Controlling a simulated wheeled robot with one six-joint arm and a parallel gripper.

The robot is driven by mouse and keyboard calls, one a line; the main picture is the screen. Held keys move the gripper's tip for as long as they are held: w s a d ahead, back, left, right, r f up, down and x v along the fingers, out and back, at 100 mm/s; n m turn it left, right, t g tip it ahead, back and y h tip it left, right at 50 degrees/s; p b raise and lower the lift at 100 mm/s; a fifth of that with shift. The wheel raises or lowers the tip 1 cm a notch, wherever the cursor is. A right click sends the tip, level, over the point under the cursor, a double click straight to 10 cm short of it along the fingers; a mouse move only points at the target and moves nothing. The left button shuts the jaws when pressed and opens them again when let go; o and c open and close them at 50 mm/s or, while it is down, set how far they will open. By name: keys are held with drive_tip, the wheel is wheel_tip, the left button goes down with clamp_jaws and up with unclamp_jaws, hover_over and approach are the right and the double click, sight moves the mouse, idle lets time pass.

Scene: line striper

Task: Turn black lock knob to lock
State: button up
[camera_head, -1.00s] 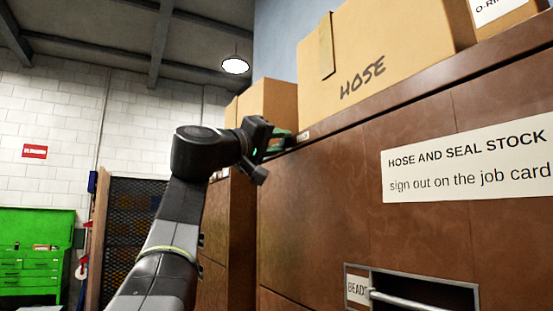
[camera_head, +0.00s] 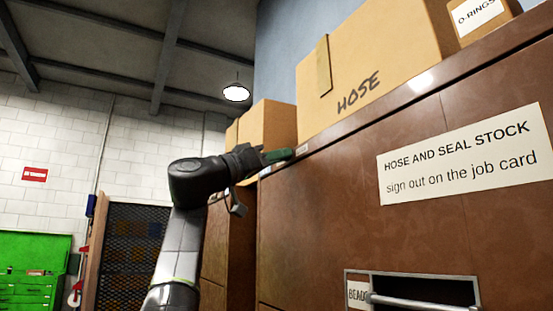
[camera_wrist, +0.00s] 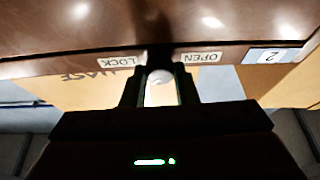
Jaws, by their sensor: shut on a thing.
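The black lock knob (camera_wrist: 160,57) shows as a dark shape at my fingertips in the wrist view, between a LOCK label (camera_wrist: 121,62) on the left and an OPEN label (camera_wrist: 200,58) on the right. Both labels appear upside down. My gripper (camera_wrist: 160,72) is shut on the knob, with a finger on each side; the fingers hide much of it, and its pointing direction cannot be told. In the head view, my gripper (camera_head: 282,155) is at the upper left of the brown cabinet (camera_head: 330,200), where the knob is hidden.
A HOSE carton (camera_head: 380,65) and an O-RINGS carton (camera_head: 480,22) stand on the cabinet top. Another carton (camera_head: 268,128) is behind my gripper. A drawer handle (camera_head: 415,302) sticks out at the lower right. A label with a 2 (camera_wrist: 272,55) is beside OPEN.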

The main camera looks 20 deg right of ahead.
drive_tip(key=shift+m, duration=0.5)
drive_tip(key=o, duration=1)
drive_tip(key=shift+f, duration=0.1)
drive_tip(key=b+v, duration=0.4)
drive_tip(key=v, duration=0.9)
drive_tip(key=shift+w+a+b, duration=0.1)
drive_tip(key=shift+a+b, duration=0.2)
drive_tip(key=shift+a, duration=0.1)
drive_tip(key=shift+d, duration=0.1)
